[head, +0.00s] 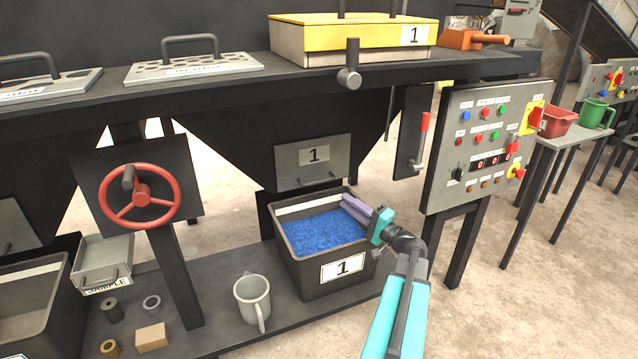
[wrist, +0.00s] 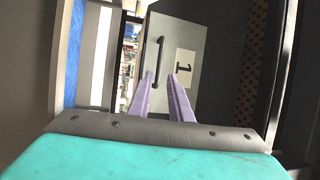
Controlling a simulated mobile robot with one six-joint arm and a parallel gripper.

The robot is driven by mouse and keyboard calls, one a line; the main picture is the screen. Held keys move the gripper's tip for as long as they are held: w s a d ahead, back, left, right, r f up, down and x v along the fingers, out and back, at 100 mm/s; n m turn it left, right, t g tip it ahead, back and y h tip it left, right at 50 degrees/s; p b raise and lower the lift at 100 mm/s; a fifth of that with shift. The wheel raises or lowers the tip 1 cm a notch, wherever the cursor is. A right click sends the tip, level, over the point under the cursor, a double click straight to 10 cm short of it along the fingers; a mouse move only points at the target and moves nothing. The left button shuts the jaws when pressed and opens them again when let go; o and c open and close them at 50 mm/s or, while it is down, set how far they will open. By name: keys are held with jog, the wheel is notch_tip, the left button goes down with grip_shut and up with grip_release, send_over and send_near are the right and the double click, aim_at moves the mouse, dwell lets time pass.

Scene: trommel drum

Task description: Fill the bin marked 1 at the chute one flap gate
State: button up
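The bin marked 1 (head: 322,280) is a dark open box below the chute's flap gate (head: 298,172). Blue granules (head: 325,233) cover its inside, with their surface below the rim. The gate is a grey plate marked 1 with a handle (head: 320,181) along its lower edge. My gripper (head: 346,202) is over the bin's right rear rim, below and right of the gate. In the wrist view the fingers (wrist: 161,77) are slightly apart and empty. The gate plate (wrist: 195,40) and its handle (wrist: 156,60) lie ahead of them. I see no granules falling.
A grey mug (head: 253,297) stands left of the bin. A red handwheel (head: 140,197) and a sample tray (head: 104,262) are farther left. A control panel (head: 485,145) stands right of my arm.

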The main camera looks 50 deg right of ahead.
aim_at(320, 181)
jog(key=w, duration=0.4)
jog(key=w+r, duration=0.1)
jog(key=w, duration=0.4)
jog(key=w+r, duration=0.1)
jog(key=w, duration=0.3)
jog(key=shift+w+a+r, duration=0.1)
jog(key=shift+w+r, duration=0.1)
jog(key=shift+r, duration=0.05)
